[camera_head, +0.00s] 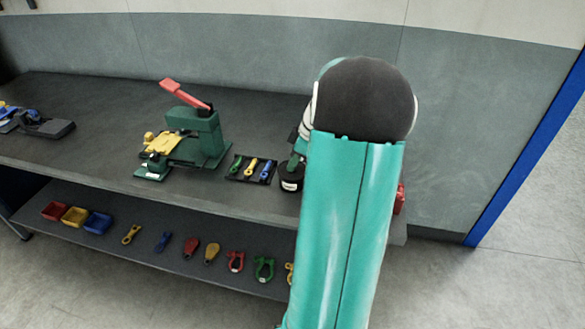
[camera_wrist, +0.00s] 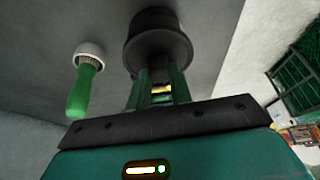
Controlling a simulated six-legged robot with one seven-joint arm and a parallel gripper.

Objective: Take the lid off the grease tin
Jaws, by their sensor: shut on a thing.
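The grease tin (camera_head: 291,182) is a small black round tin with a white label, on the bench top just left of my arm. In the wrist view a dark round body with a wider rim (camera_wrist: 158,48) lies straight ahead of my fingers; I take this rim to be the lid. My gripper (camera_wrist: 161,82) has its two green fingers shut on the lid at its middle, and a bit of yellow shows between them. In the head view my gripper (camera_head: 297,160) reaches down onto the tin's top. I cannot tell whether a gap separates lid and tin.
A green-handled tool with a pale round head (camera_wrist: 82,85) is beside the tin. A dark tray (camera_head: 251,169) of small coloured tools lies left of the tin, then a green press (camera_head: 200,140) with a red lever. A lower shelf (camera_head: 165,245) holds bins and shackles.

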